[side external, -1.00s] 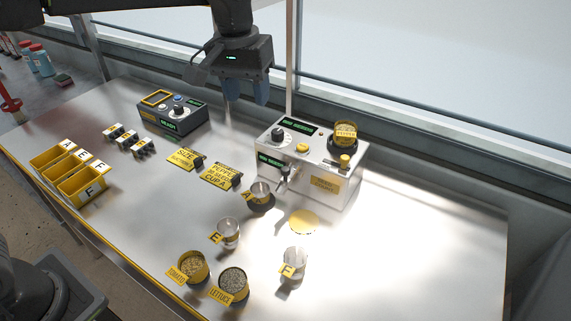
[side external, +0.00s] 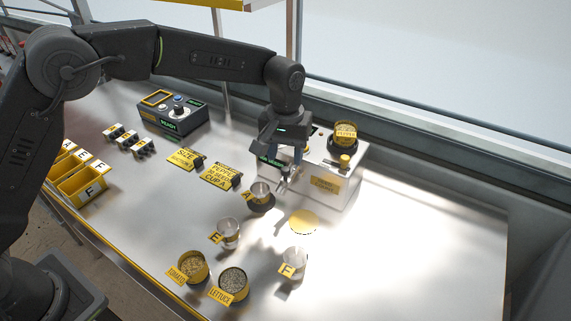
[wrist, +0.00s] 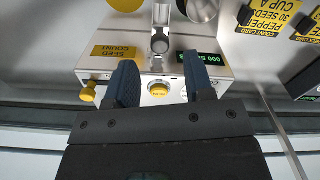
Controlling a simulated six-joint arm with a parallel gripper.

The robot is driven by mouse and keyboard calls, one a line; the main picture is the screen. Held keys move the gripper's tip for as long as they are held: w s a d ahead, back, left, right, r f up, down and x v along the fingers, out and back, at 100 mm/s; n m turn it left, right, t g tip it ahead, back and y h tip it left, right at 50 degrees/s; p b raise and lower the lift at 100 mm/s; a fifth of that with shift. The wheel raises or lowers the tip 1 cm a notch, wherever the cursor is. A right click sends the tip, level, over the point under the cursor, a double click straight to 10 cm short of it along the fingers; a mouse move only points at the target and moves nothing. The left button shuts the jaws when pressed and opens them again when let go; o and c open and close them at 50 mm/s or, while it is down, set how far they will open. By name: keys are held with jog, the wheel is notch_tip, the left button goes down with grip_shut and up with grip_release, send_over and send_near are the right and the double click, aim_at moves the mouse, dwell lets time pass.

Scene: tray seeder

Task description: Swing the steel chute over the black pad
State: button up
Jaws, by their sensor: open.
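The steel chute (side external: 284,184) sticks out from the front of the white seeder (side external: 335,185). In the wrist view the chute (wrist: 161,18) points straight out, between the yellow disc and the cup side. The black pad (side external: 268,209) lies left of the chute's end, with clear cup A (side external: 260,190) standing on it. The chute's end looks beside the pad, not over it. My gripper (side external: 283,165) is open above the seeder's front, hiding part of it. In the wrist view my gripper (wrist: 161,78) has its two blue fingers apart and empty, with the chute's knob (wrist: 160,43) ahead between them.
A yellow disc (side external: 303,222) lies right of the pad. Clear cups E (side external: 229,233) and F (side external: 295,262) stand nearer the front. Tomato (side external: 193,267) and lettuce (side external: 233,282) seed pots stand at the front. A pepper pot (side external: 345,133) sits on the seeder. The table's right side is clear.

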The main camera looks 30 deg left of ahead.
aim_at(286, 169)
jog(key=shift+f, duration=1.9)
jog(key=shift+c, duration=0.4)
grip_shut()
